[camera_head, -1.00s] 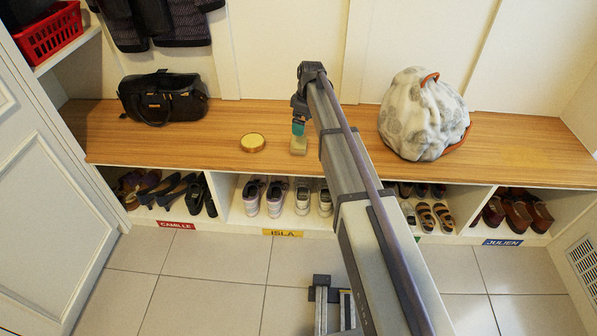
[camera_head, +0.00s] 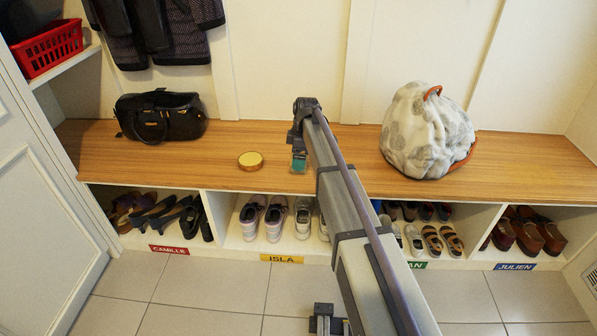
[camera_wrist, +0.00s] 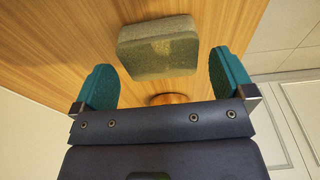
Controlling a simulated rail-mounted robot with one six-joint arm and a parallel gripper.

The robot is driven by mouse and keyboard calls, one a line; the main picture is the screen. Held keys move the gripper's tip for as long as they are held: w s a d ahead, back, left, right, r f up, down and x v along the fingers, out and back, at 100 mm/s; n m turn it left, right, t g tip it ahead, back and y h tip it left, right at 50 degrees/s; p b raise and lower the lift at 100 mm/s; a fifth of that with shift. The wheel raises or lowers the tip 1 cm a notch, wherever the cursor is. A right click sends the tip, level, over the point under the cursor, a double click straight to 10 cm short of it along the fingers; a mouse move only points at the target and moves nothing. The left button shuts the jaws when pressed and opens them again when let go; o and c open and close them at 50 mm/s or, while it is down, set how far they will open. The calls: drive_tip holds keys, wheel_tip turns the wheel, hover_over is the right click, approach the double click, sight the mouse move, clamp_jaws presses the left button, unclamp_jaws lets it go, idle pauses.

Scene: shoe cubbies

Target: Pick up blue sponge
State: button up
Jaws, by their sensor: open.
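A sponge-like block (camera_wrist: 158,46) lies on the wooden bench top in the wrist view. It looks grey-green and olive there, and I see no clearly blue sponge. My gripper (camera_wrist: 163,80) is open, with one teal finger on each side of the block's near edge and a gap on both sides. The block lies mostly beyond the fingertips. In the head view my gripper (camera_head: 299,165) points down close above the bench, and it hides the block.
A round gold-lidded tin (camera_head: 251,160) sits left of my gripper; its edge shows in the wrist view (camera_wrist: 168,99). A black handbag (camera_head: 160,117) and a pale fabric bag (camera_head: 425,135) stand on the bench (camera_head: 330,190). Shoes fill the cubbies below.

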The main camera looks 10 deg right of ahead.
wheel_tip(320, 180, down, 3)
drive_tip(key=shift+a+r+b, duration=0.1)
drive_tip(key=shift+r+b, duration=0.05)
drive_tip(key=shift+b, duration=0.35)
drive_tip(key=shift+r, duration=0.2)
drive_tip(key=c, duration=0.9)
